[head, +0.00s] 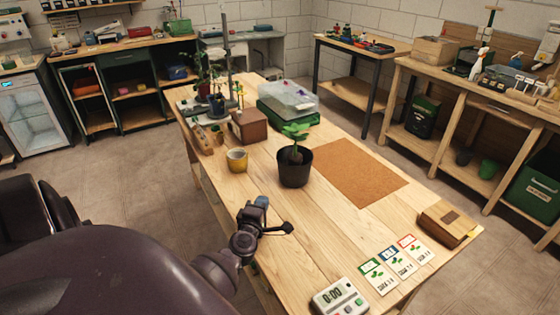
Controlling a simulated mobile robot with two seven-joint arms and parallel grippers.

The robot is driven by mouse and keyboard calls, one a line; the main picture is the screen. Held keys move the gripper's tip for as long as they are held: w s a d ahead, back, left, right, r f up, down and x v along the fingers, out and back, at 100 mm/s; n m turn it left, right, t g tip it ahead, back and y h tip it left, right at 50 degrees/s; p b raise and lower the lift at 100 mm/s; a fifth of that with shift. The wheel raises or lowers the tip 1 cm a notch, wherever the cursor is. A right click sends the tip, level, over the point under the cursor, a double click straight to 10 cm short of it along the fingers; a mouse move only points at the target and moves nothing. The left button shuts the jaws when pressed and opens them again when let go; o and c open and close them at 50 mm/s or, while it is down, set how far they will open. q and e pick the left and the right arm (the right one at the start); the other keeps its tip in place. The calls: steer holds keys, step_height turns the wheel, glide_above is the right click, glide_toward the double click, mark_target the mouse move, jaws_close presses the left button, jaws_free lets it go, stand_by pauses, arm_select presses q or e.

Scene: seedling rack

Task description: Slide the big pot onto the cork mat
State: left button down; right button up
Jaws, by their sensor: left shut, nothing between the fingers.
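The big pot (295,170) is black and stands upright on the wooden table, with a green leafy plant in it. The cork mat (360,175) is a flat brown rectangle lying to the right of the pot. The pot's base stands on bare wood beside the mat's left edge, and nothing stands on the mat. My left gripper (262,203) is shut and empty, in front of the pot and slightly left of it, apart from it. My right gripper is not in view.
Seed packets (396,262), a timer (340,298) and a wooden block (447,223) lie toward the near right.

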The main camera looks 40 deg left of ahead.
mark_target(284, 173)
arm_select(q)
steer(key=shift+w+a, duration=0.25)
steer(key=shift+w, duration=0.15)
steer(key=b+x, duration=0.1)
steer(key=x, duration=0.7)
steer(key=shift+w+a+f, duration=0.1)
steer(key=shift+w+a, duration=0.05)
steer(key=shift+w, duration=0.05)
steer(key=shift+w+d+b, duration=0.15)
steer(key=shift+w+b, duration=0.05)
steer(key=shift+w, duration=0.4)
steer(key=shift+w+d+b, duration=0.2)
steer(key=shift+w, duration=0.35)
steer(key=shift+w+d, duration=0.2)
steer(key=shift+w, duration=0.65)
steer(key=w+d+b, duration=0.1)
steer(key=w, duration=0.3)
steer(key=w+d, duration=0.1)
steer(key=w, duration=0.3)
steer(key=w+d+b, duration=0.1)
steer(key=w, duration=0.3)
steer(key=shift+w+d+f+b, duration=0.1)
steer(key=shift+w+d+b, duration=0.25)
steer(key=shift+w+d, duration=0.05)
steer(key=shift+w, duration=0.1)
steer(key=shift+r, duration=0.25)
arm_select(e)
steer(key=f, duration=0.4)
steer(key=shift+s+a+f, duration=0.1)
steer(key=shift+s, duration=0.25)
